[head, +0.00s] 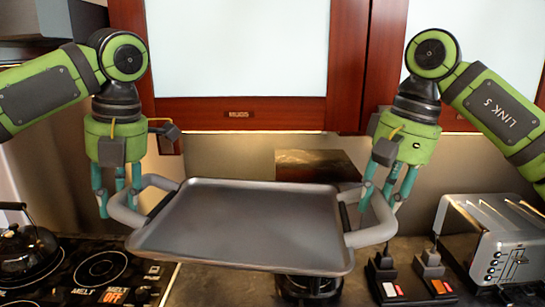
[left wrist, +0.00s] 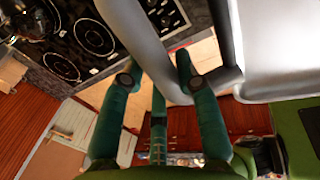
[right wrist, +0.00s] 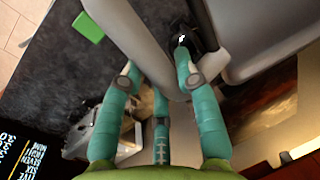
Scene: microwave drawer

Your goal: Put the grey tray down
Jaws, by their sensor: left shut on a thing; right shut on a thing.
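The grey tray (head: 245,220) is held up in the middle of the head view, above the counter, with a handle at each end. It looks empty and close to level. My left gripper (head: 118,205) is shut on the left handle; the left wrist view shows the fingers (left wrist: 155,90) around the grey handle bar (left wrist: 140,35). My right gripper (head: 384,200) is shut on the right handle; the right wrist view shows the fingers (right wrist: 158,85) around that handle (right wrist: 130,35). The tray hides part of the counter beneath it.
A black stovetop (head: 90,272) with a dark kettle (head: 28,250) is at left. A silver toaster (head: 490,240) stands at right. A dark round object (head: 308,287) sits under the tray's front edge. Cabinets (head: 240,112) hang behind.

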